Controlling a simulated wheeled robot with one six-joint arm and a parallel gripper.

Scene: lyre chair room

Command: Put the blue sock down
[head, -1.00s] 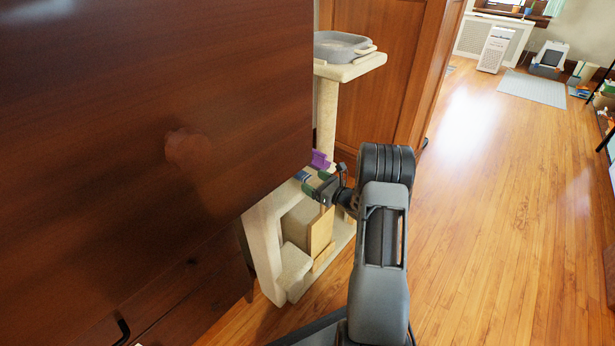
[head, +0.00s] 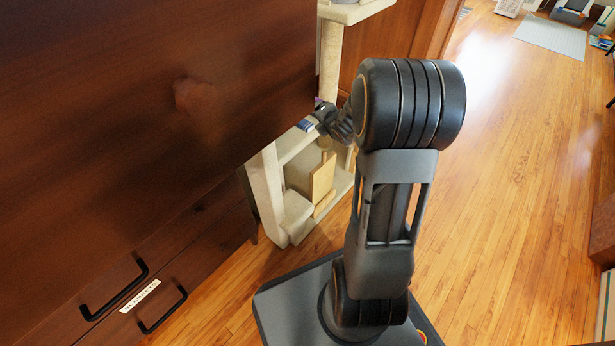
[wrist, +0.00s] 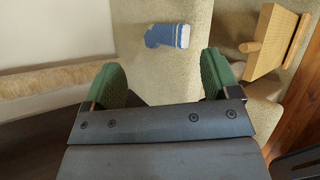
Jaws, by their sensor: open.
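The blue sock (wrist: 167,36), blue with a white band at one end, lies on a beige carpeted shelf of the cat tree (wrist: 130,12). In the head view a small part of the blue sock (head: 305,125) shows on the cat tree's (head: 264,190) middle shelf, beside the dark cabinet. My gripper (wrist: 164,75) is open, its green fingers spread wide with nothing between them. The sock lies beyond the fingertips, apart from both. In the head view my gripper (head: 327,112) is mostly hidden behind my arm.
A large dark wooden cabinet (head: 130,110) with drawers fills the left, close to my gripper. A wooden board with a peg (wrist: 272,42) stands at the right of the wrist view. Open wooden floor (head: 510,200) lies to the right.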

